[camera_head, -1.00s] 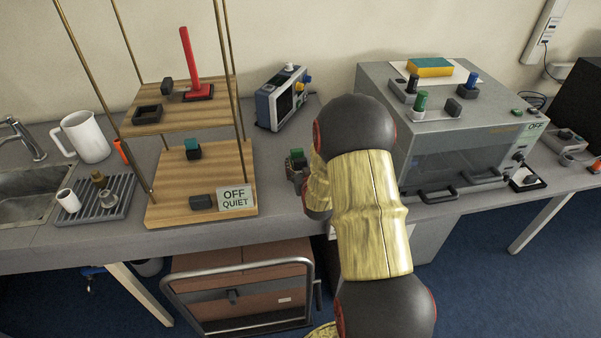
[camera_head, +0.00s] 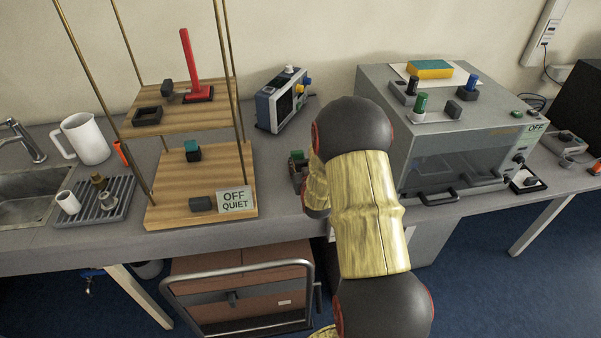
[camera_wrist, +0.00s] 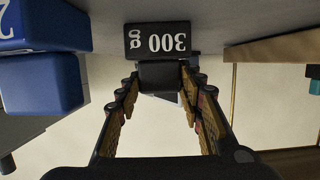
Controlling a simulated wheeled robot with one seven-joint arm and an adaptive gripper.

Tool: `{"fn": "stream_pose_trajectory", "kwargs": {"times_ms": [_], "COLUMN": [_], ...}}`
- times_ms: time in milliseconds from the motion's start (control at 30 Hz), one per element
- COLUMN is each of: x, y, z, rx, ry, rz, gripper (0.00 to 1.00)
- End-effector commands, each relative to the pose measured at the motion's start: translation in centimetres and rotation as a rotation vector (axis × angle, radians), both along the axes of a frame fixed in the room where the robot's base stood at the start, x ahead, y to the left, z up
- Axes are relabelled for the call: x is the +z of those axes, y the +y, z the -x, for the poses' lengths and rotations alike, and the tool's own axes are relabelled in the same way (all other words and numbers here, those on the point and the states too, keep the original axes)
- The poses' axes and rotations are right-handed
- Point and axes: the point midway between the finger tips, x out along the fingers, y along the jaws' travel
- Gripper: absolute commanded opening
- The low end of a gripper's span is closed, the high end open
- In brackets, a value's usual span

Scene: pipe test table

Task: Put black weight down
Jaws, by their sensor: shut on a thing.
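The black weight (camera_wrist: 158,41), marked "300 g" in white, shows in the wrist view, upside down. My gripper (camera_wrist: 160,78) is shut on its dark knob, with a finger on each side. A grey surface lies at the top of that view, close to the weight; I cannot tell whether they touch. In the head view my arm hides the weight and most of my gripper.
A blue block (camera_wrist: 45,80) with a white marking is left in the wrist view. In the head view, a wooden rack (camera_head: 170,213) stands left, a blue-grey instrument (camera_head: 280,100) behind, and a grey cabinet (camera_head: 440,140) right. A small green-topped item (camera_head: 297,155) is beside my wrist.

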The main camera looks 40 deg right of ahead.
Motion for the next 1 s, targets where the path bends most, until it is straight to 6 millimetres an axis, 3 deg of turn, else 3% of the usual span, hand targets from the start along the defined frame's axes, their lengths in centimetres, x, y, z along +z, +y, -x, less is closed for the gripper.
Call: {"fn": "stream_pose_trajectory", "kwargs": {"times_ms": [467,767,1000], "x": [0.1,0.7,3.8], "y": [0.0,0.0,-0.1], "z": [0.0,0.0,-0.1], "rx": [0.000,0.000,0.000], "ry": [-0.002,-0.003,-0.005], "rz": [0.001,0.002,0.003], "gripper": [0.00,0.00,0.00]}}
